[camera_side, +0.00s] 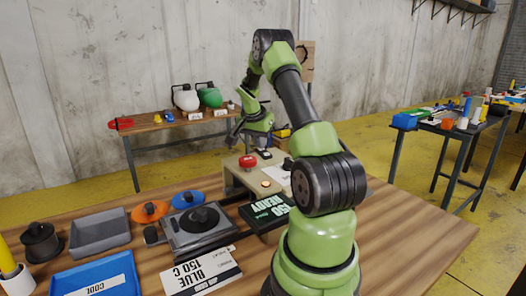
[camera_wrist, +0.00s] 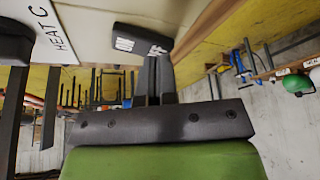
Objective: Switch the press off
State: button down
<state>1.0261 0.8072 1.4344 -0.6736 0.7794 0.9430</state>
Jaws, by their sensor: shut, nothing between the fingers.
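A black rocker switch marked ON and OFF (camera_wrist: 143,40) sits on a pale beige panel (camera_wrist: 95,18) in the wrist view. In the side view a small black switch (camera_side: 265,154) shows on the beige raised console (camera_side: 229,172). My gripper (camera_wrist: 155,62) is shut and empty, its fingertips right at the OFF end of the switch; I cannot tell whether they touch. In the side view my gripper (camera_side: 234,138) is over the console's far side. The grey press (camera_side: 203,236) with a black knob stands on the wooden table. A display (camera_side: 267,210) reads 150 READY.
A card (camera_side: 200,276) reads BLUE 150 C. A grey tray (camera_side: 100,231), a blue tray (camera_side: 95,280) and orange and blue discs lie at left. The table's right side is clear.

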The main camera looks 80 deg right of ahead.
jog(key=shift+f, duration=0.25)
jog(key=shift+r, duration=3.55)
jog(key=w+a+r+n+t+y, duration=0.1)
jog(key=w+a+r+n+t, duration=0.3)
jog(key=a, duration=0.8)
jog(key=w+a+r+n+t, duration=0.1)
jog(key=w+a+r+n, duration=0.4)
jog(key=a, duration=0.6)
jog(key=s+a+n+t+y, duration=0.1)
jog(key=s+a+n, duration=0.3)
jog(key=a, duration=0.5)
jog(key=s+a+n+t+y, duration=0.2)
jog(key=s+a+n+y, duration=0.2)
jog(key=s+a, duration=0.4)
jog(key=shift+s+a+r, duration=0.2)
jog(key=shift+s+a, duration=0.05)
jog(key=shift+a, duration=0.4)
